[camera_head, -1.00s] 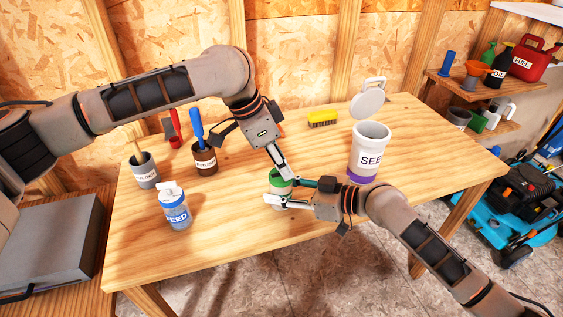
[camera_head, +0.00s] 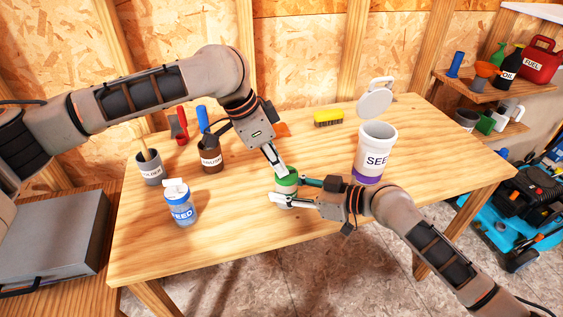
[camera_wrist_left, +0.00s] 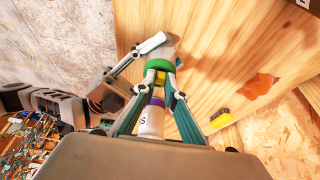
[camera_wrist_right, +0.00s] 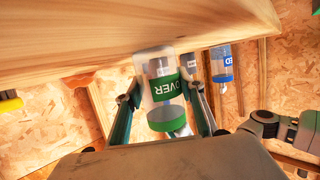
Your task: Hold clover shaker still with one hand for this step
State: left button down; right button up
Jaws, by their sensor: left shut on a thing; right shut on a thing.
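The clover shaker (camera_head: 286,190) is a small clear jar with a green lid and green band, near the table's front middle. The right wrist view shows its band lettered "OVER" (camera_wrist_right: 164,88), upside down there. My right gripper (camera_head: 290,193) is shut around the jar body, one finger on each side. My left gripper (camera_head: 283,172) comes from above and is shut on the green lid, which also shows between its fingers in the left wrist view (camera_wrist_left: 158,66). The fingers hide part of the jar.
A blue-lidded shaker (camera_head: 180,205), a grey cup (camera_head: 150,172) and a brown cup (camera_head: 211,163) with tools stand left. A white seed tub (camera_head: 373,155), lid open, stands right. A yellow brush (camera_head: 328,118) and an orange piece (camera_head: 281,130) lie behind.

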pick_arm(q)
jog(key=c, duration=2)
grip_release()
jog(key=shift+c, duration=0.2)
jog(key=v, duration=1.2)
pick_arm(e)
jog(key=o, duration=1.3)
jog(key=shift+d, duration=0.15)
